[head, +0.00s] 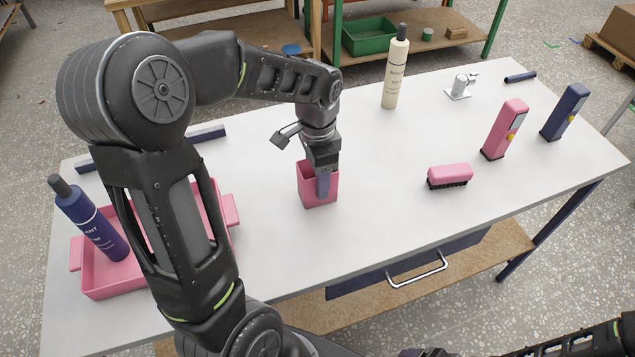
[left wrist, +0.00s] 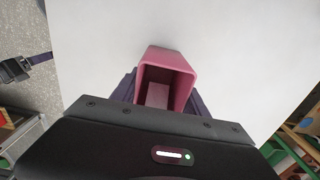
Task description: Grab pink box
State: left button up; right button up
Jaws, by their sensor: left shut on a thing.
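A small open-topped pink box (head: 309,186) stands on the white table, near its middle. My left gripper (head: 323,180) reaches down onto it from above and is shut on it, with a finger visible against the box's outside. In the left wrist view the pink box (left wrist: 165,78) shows its open mouth, between the dark fingers, with its inside empty as far as it shows. My right gripper cannot be made out; only a dark part of my right arm shows at the lower right of the head view.
A pink tray (head: 110,284) with a dark blue bottle (head: 90,220) is at the left. A pink brush (head: 450,174), a pink dispenser (head: 504,130), a blue dispenser (head: 566,112) and a cream bottle (head: 396,72) stand to the right. The table front right of the box is clear.

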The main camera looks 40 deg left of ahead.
pick_arm(q)
jog(key=shift+r, duration=0.1)
notch_tip(320, 180, up, 10)
jog(key=shift+b, duration=0.35)
jog(key=shift+a, duration=0.1)
dwell(0.7)
